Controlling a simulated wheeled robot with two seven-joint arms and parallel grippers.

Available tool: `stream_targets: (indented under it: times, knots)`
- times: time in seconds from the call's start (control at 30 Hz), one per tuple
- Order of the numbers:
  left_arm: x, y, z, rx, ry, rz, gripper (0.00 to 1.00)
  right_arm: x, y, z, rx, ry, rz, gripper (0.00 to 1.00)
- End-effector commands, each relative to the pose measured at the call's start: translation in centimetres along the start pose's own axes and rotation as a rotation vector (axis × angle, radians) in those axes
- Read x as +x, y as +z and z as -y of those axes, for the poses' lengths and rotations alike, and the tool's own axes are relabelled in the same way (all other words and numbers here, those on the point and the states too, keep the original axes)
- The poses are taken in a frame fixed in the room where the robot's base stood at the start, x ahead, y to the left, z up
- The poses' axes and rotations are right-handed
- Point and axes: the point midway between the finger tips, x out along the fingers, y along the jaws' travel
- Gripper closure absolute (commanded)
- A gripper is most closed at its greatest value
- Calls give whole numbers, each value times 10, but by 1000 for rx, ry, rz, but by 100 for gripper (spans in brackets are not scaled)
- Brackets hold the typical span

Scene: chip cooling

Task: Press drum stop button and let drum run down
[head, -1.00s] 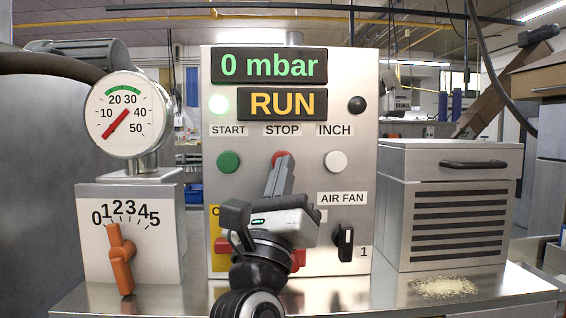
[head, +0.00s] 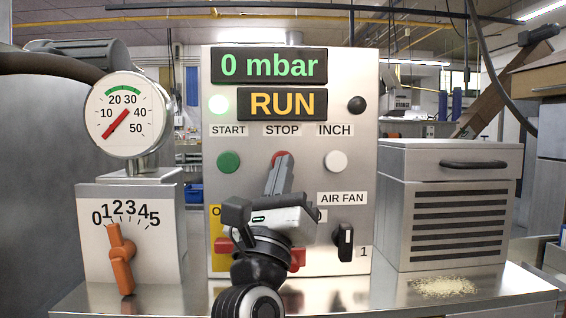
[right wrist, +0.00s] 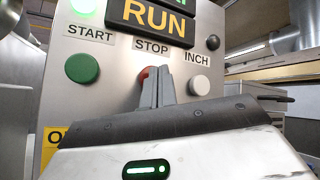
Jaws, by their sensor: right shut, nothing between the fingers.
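The control panel (head: 350,70) shows RUN on its amber display (head: 282,104), with a lit lamp (head: 219,104) beside it. The red STOP button (head: 277,155) is mostly hidden behind the tips of my right gripper (head: 284,160). In the right wrist view, a sliver of the STOP button (right wrist: 146,72) shows beside the closed fingers (right wrist: 157,75). My right gripper is shut and empty, its fingertips in front of the button; whether they touch it I cannot tell. My left gripper is not in view. The drum cannot be made out for sure.
The green START button (head: 229,162) is left of the fingers and the white INCH button (head: 336,161) is right. A black AIR FAN knob (head: 345,243) sits lower right. A gauge (head: 126,114) and orange lever (head: 121,258) stand left, a vented box (head: 447,204) right.

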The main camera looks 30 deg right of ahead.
Motion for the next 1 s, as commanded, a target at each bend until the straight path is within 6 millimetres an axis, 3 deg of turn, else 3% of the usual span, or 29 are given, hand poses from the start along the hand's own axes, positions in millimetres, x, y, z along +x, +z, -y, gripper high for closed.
stream_targets:
  times: [0.33,1.0]
  knots:
    - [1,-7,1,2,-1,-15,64,3,-2,-2,-1,-1,1,100]
    - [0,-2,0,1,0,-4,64,6,-5,-5,-1,0,-1,100]
